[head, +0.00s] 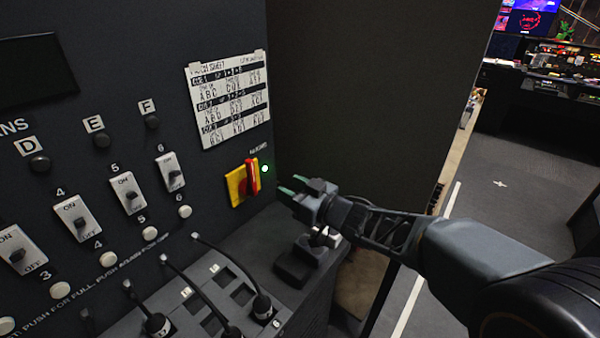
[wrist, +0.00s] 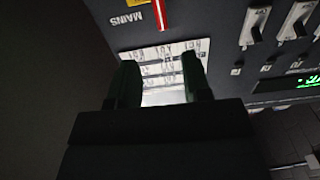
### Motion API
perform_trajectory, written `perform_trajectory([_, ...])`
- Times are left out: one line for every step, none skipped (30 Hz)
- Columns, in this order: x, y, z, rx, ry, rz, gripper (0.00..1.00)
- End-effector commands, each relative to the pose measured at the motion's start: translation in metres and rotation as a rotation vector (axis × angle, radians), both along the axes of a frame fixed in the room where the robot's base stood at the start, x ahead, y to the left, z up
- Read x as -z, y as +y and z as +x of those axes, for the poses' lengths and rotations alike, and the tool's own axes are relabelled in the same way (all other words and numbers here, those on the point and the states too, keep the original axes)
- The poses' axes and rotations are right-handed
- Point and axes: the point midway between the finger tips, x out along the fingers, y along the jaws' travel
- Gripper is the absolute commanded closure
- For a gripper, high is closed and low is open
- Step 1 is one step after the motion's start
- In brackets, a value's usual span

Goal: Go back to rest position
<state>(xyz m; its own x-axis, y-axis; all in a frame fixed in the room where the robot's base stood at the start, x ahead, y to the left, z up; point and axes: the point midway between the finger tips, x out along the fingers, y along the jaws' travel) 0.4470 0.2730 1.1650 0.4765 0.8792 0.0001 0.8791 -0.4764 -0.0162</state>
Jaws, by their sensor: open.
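My gripper (head: 294,186) shows in the head view at the right end of the control panel, in front of the red and yellow mains switch (head: 243,182). Its two green-tipped fingers are apart with nothing between them. In the wrist view my gripper (wrist: 160,78) is also open and empty, with the white cue sheet (wrist: 168,62) behind the fingers. The red handle of the mains switch (wrist: 160,15) shows at the top of that view. In the head view the handle stands upright, and a small green-white light (head: 265,168) glows beside it. I cannot tell whether a fingertip touches anything.
The panel carries rocker switches (head: 78,218), round white buttons (head: 108,259) and dark knobs (head: 102,139). A dark box with a metal piece (head: 297,268) sits below my gripper. Open floor (head: 500,200) lies to the right.

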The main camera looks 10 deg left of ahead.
Motion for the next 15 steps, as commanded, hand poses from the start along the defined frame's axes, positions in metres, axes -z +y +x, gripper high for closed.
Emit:
perform_trajectory([0.000, 0.000, 0.000, 0.000, 0.000, 0.000, 0.55])
perform_trajectory([0.000, 0.000, 0.000, 0.000, -0.001, 0.000, 0.55])
perform_trajectory([0.001, 0.000, 0.000, 0.002, -0.011, -0.009, 0.55])
perform_trajectory([0.003, -0.001, 0.002, 0.013, -0.016, -0.028, 0.55])
perform_trajectory([0.006, -0.002, 0.005, 0.028, -0.018, -0.049, 0.55])
perform_trajectory([0.011, -0.006, 0.009, 0.060, -0.017, -0.084, 0.55])
perform_trajectory([0.017, -0.009, 0.014, 0.092, -0.010, -0.115, 0.55])
perform_trajectory([0.024, -0.014, 0.019, 0.131, 0.000, -0.154, 0.55])
perform_trajectory([0.036, -0.023, 0.025, 0.190, 0.024, -0.211, 0.55])
perform_trajectory([0.045, -0.031, 0.030, 0.240, 0.045, -0.260, 0.55])
perform_trajectory([0.054, -0.041, 0.033, 0.292, 0.070, -0.312, 0.55])
perform_trajectory([0.064, -0.057, 0.036, 0.364, 0.109, -0.382, 0.55])
perform_trajectory([0.071, -0.071, 0.037, 0.420, 0.144, -0.436, 0.55])
perform_trajectory([0.077, -0.086, 0.036, 0.475, 0.183, -0.486, 0.55])
perform_trajectory([0.085, -0.107, 0.033, 0.543, 0.243, -0.554, 0.55])
